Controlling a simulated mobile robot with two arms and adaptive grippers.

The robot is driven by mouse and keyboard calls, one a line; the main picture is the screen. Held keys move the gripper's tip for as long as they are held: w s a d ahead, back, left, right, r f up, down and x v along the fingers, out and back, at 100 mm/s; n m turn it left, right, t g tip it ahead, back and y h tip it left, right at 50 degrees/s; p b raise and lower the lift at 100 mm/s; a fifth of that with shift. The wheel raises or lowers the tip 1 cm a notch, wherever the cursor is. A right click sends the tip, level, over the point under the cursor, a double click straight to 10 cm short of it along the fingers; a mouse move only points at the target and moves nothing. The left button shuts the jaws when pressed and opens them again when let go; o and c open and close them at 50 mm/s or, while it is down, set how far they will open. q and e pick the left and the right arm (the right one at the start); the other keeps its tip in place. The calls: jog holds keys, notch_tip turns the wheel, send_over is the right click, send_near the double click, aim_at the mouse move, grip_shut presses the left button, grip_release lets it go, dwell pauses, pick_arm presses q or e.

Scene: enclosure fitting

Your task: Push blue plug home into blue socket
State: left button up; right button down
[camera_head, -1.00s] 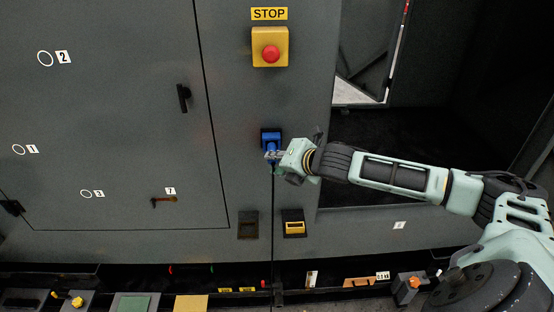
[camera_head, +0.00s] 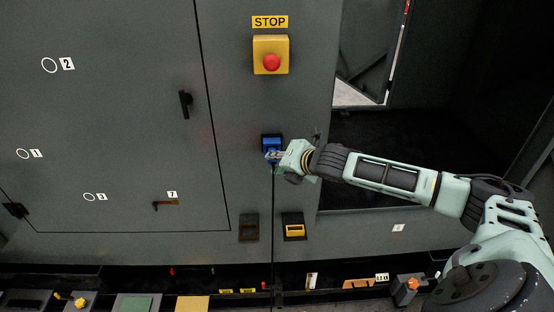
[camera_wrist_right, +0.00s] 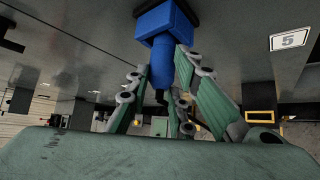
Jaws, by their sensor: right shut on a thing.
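The blue socket (camera_head: 271,142) sits in a dark frame on the grey panel, below the red stop button; it also shows at the top of the right wrist view (camera_wrist_right: 168,20). The blue plug (camera_wrist_right: 162,62) is at the socket's lower face, in line with it; I cannot tell how deep it sits. My right gripper (camera_head: 275,157) is shut on the plug, with its green fingers on either side of it in the right wrist view (camera_wrist_right: 158,88). A dark cable hangs down below the plug. My left gripper is not in view.
A yellow stop box (camera_head: 271,54) is above the socket. A black empty holder (camera_head: 249,227) and a yellow socket (camera_head: 294,230) are below. A door with a black handle (camera_head: 185,103) is at left. A dark opening lies to the right.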

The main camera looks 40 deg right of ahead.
jog(key=shift+w+d+r, duration=0.1)
jog(key=shift+w+r, duration=0.05)
jog(key=shift+w, duration=0.1)
jog(key=shift+w+d+p, duration=0.1)
jog(key=shift+w+p, duration=0.05)
jog(key=shift+p, duration=0.15)
jog(key=c, duration=1.5)
grip_release()
jog(key=shift+o, duration=0.2)
jog(key=shift+s+d, duration=0.1)
jog(key=shift+s, duration=0.2)
jog(key=v, duration=1.1)
jog(key=shift+s+r, duration=0.15)
jog(key=shift+s, duration=0.05)
